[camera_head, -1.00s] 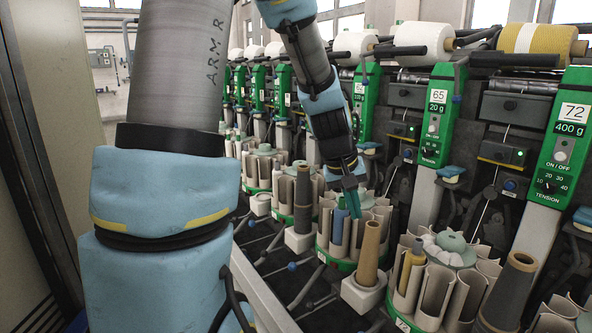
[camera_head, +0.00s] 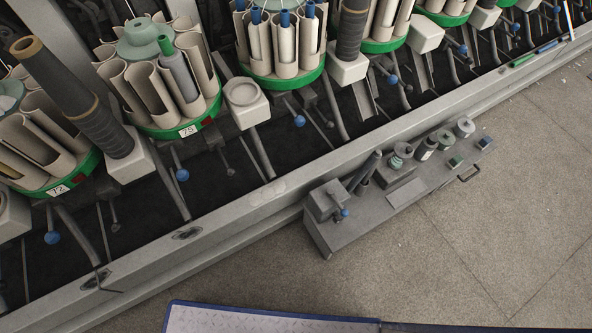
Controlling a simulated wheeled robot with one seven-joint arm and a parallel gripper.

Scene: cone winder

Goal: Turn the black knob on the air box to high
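My gripper is not in view now. I cannot make out the black knob or any part clearly marked as the air box. A long grey box (camera_head: 350,239) lies on the floor in the lower middle, close along the machine's bottom rail. On its top are a raised block with a small blue ball (camera_head: 344,213), a slanted dark cylinder (camera_head: 366,171) and several small round parts. Labels on it are too small to read.
The machine's grey bottom rail (camera_head: 249,204) runs diagonally across the view. Behind it stand round yarn magazines with green rims and several blue-balled levers (camera_head: 183,175). The speckled floor (camera_head: 490,230) right of the grey box is clear. A blue-edged plate (camera_head: 250,322) shows at the bottom.

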